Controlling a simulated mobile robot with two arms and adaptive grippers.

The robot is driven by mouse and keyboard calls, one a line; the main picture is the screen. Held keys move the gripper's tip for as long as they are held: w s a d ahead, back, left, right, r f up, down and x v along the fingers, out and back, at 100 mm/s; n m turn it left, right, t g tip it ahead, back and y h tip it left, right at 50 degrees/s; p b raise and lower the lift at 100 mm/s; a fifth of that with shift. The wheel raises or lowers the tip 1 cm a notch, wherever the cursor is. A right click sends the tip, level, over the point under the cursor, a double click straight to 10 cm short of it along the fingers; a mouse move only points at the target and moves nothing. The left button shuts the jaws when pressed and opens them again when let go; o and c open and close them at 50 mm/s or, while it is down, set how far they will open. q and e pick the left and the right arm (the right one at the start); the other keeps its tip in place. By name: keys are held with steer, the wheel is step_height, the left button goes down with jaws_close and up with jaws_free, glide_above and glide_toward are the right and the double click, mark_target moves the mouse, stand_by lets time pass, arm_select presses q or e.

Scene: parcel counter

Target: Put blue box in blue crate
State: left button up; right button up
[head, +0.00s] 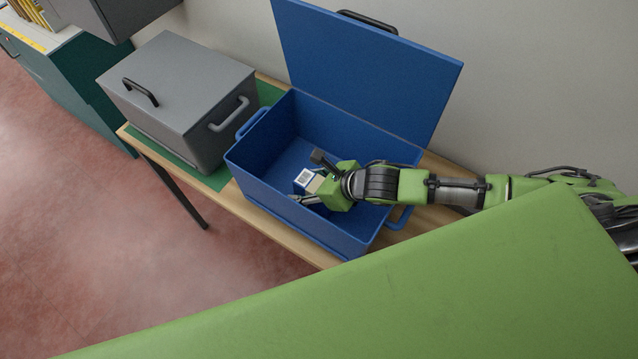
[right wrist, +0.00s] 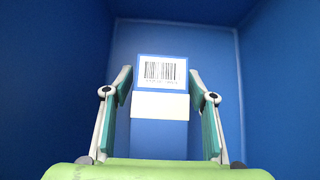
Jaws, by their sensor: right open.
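The blue crate (head: 262,178) stands on the table with its lid (head: 365,70) raised at the back. The blue box (head: 305,179), with a white band and a barcode label, is inside the crate. My right gripper (head: 307,178) reaches down into the crate at the box. In the right wrist view the box (right wrist: 160,100) lies between the two fingers of my right gripper (right wrist: 160,97), which is open, with a gap on each side. The crate's inner walls surround both. My left gripper is not in view.
A closed grey crate (head: 185,85) with handles stands to the left of the blue crate on a green mat (head: 215,178). The wooden table edge (head: 285,235) runs along the front. A teal cabinet (head: 85,85) stands at the far left.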

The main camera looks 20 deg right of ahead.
steer(key=b+v, duration=0.1)
steer(key=v, duration=0.9)
steer(key=shift+d, duration=0.15)
steer(key=shift+v, duration=0.75)
steer(key=shift+r, duration=0.1)
